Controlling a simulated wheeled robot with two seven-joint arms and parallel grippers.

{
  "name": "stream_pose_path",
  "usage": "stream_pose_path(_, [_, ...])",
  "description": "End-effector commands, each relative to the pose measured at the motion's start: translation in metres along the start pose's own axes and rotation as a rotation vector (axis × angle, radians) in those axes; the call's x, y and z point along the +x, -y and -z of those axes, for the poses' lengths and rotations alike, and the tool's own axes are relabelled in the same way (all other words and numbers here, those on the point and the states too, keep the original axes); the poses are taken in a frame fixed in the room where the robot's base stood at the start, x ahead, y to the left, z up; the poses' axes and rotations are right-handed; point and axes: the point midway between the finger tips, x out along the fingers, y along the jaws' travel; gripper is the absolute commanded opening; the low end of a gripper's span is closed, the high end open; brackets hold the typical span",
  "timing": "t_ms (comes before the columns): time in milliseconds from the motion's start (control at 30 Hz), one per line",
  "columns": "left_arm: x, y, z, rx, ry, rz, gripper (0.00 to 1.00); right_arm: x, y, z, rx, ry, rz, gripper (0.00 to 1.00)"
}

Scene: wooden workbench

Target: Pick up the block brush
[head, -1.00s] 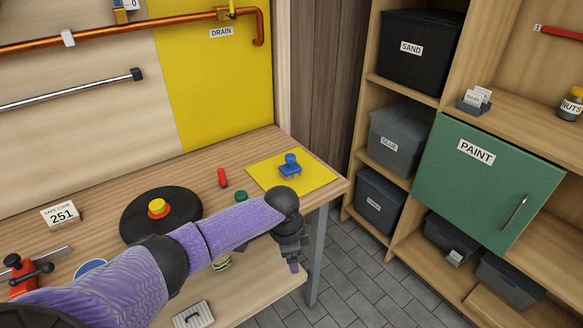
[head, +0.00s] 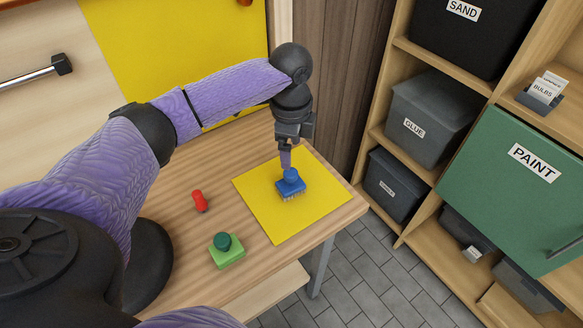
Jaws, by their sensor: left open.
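The block brush (head: 291,187) is a small blue block with a round knob on top and pale bristles below. It stands upright on the yellow mat (head: 258,212) near the right end of the workbench. My left gripper (head: 287,163) points down directly over the brush's knob, with its fingertips at or just above the knob. It is open; whether the fingers touch the knob is hard to tell. My right gripper is not in the head view.
A red object (head: 199,201) and a green block with a dark green knob (head: 227,251) stand on the workbench (head: 190,259) left of the mat. Wooden shelves with bins and a green PAINT door (head: 515,185) are to the right, beyond a floor gap.

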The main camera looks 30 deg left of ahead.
Motion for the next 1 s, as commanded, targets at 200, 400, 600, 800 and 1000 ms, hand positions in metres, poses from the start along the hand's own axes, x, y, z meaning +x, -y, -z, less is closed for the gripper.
stream_pose_path(200, [0.045,0.001,-0.001,-0.001,0.002,-0.003,0.86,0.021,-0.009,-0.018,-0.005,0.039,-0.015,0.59])
stream_pose_path(400, [0.084,0.004,-0.002,0.000,0.002,-0.004,0.86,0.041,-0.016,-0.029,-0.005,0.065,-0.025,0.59])
stream_pose_path(600, [0.085,0.005,-0.002,0.000,0.001,0.000,0.86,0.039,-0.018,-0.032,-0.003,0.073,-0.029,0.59])
stream_pose_path(800, [0.085,0.005,-0.002,-0.001,0.001,0.000,0.50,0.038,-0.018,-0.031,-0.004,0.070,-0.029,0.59])
stream_pose_path(1000, [0.085,0.005,-0.002,-0.001,0.001,0.000,0.07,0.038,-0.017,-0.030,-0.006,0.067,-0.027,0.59])
